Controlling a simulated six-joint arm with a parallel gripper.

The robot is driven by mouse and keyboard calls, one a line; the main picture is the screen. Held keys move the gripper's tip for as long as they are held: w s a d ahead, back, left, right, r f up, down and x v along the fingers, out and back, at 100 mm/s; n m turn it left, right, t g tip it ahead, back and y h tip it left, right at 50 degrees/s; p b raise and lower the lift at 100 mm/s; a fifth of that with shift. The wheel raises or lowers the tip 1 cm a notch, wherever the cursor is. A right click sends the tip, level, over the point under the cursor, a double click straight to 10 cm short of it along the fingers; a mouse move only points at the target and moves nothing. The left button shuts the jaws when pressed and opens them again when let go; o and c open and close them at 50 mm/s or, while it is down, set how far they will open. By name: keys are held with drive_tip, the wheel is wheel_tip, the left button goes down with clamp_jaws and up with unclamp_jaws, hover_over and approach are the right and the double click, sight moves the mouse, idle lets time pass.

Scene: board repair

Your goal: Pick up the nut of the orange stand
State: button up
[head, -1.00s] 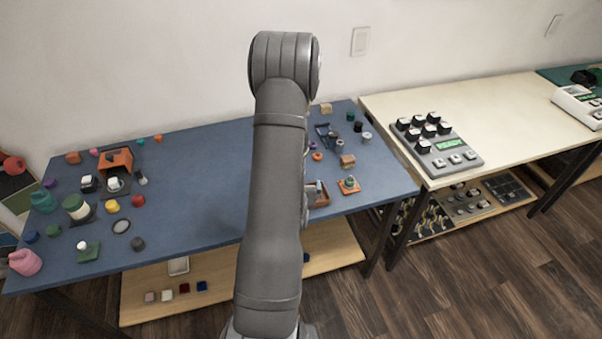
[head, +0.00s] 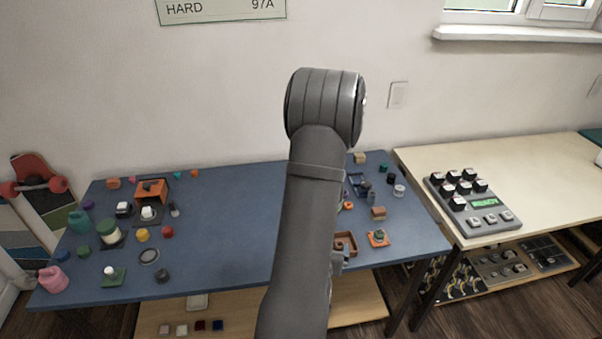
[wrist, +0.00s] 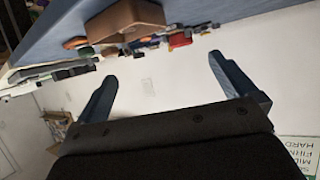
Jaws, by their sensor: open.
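An orange square stand (head: 378,240) sits near the front right of the blue table in the head view. A small grey-green piece (head: 379,234) stands on its middle; it is too small to tell the nut apart from the rest. My gripper is mostly hidden behind my arm in the head view, left of the stand. In the wrist view my gripper (wrist: 162,68) has its two dark fingers wide apart, with nothing between them. I cannot make out the orange stand in the wrist view.
A brown open box (head: 345,241) lies just left of the stand, close to my arm. A brown block (head: 378,213) lies behind it. Several small parts stand farther back. A key panel (head: 472,200) is on the pale table at right. The blue table's middle left is clear.

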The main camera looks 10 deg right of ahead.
drive_tip(key=shift+c, duration=0.2)
drive_tip(key=c, duration=1.1)
